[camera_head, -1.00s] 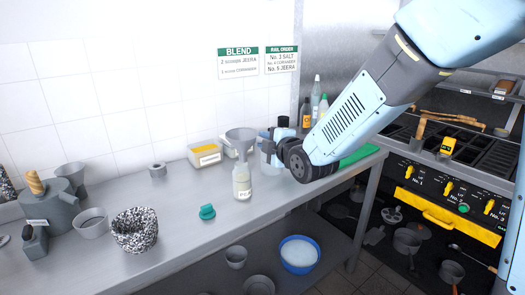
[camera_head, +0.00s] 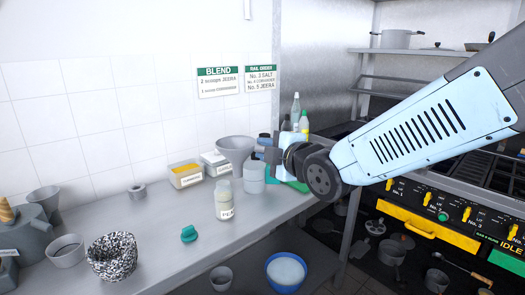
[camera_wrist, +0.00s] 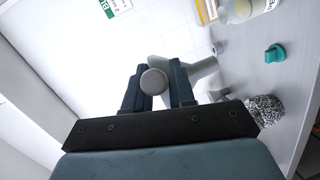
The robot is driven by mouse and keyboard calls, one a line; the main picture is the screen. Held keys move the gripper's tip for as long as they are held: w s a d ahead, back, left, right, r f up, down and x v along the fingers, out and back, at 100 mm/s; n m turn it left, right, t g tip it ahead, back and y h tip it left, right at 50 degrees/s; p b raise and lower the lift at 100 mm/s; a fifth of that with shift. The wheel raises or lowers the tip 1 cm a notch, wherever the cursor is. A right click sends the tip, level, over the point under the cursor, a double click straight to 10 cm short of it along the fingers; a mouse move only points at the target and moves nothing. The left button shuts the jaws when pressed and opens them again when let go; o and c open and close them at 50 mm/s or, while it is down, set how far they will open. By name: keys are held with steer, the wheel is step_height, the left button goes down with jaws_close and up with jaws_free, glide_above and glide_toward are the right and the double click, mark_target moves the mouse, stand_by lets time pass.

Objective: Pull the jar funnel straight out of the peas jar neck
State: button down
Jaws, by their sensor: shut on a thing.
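The grey jar funnel (camera_head: 236,148) is in my gripper (camera_head: 259,152), which comes from the right and is shut on it. In the wrist view my gripper (camera_wrist: 160,88) has both fingers against the grey funnel part (camera_wrist: 154,82). The clear peas jar (camera_head: 224,203) stands upright on the counter with a white label; part of it shows at the top of the wrist view (camera_wrist: 238,10). The funnel is above the jar and a little right of its mouth. Its spout looks clear of the neck.
A green lid (camera_head: 189,234) lies on the counter (camera_head: 150,235) left of the jar. A yellow-topped tub (camera_head: 186,175), another tub (camera_head: 215,163) and a pale container (camera_head: 254,177) stand behind. A speckled bowl (camera_head: 113,257) is at left. Bottles (camera_head: 297,115) stand behind my gripper.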

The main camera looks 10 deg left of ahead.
steer(key=shift+r, duration=1.15)
stand_by(0.6)
steer(key=shift+s+r, duration=0.1)
steer(key=shift+r, duration=3.35)
